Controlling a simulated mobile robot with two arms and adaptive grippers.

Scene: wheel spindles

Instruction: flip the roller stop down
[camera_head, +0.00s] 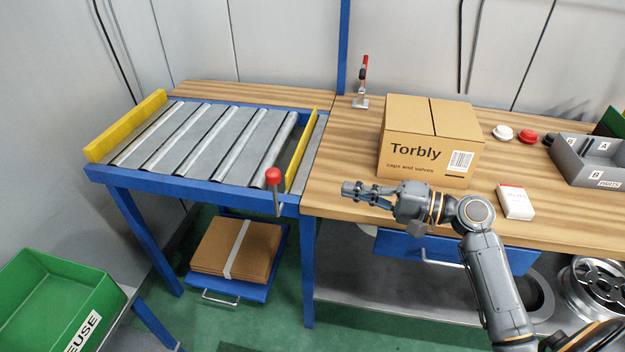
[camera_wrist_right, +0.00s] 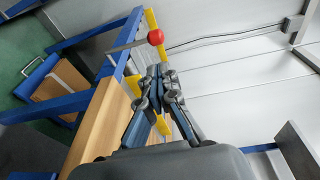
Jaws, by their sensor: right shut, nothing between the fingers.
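The roller stop is at the right end of the roller table, with a yellow bar (camera_head: 301,152) across the rollers. Its lever has a red ball knob (camera_head: 273,175) on a thin metal rod and points up at the table's front right corner. The red knob also shows in the right wrist view (camera_wrist_right: 155,37), just beyond the fingertips. My right gripper (camera_head: 346,188) is shut and empty, over the front edge of the wooden bench, to the right of the lever and apart from it. In the right wrist view its fingers (camera_wrist_right: 158,72) hide part of the yellow bar. My left gripper is out of view.
A Torbly cardboard box (camera_head: 428,140) stands on the bench behind my right gripper. A small white box (camera_head: 515,202) lies to its right. A toggle clamp (camera_head: 362,85) stands at the back. The rollers (camera_head: 200,140) are bare. Flat cardboard (camera_head: 238,248) lies below the roller table.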

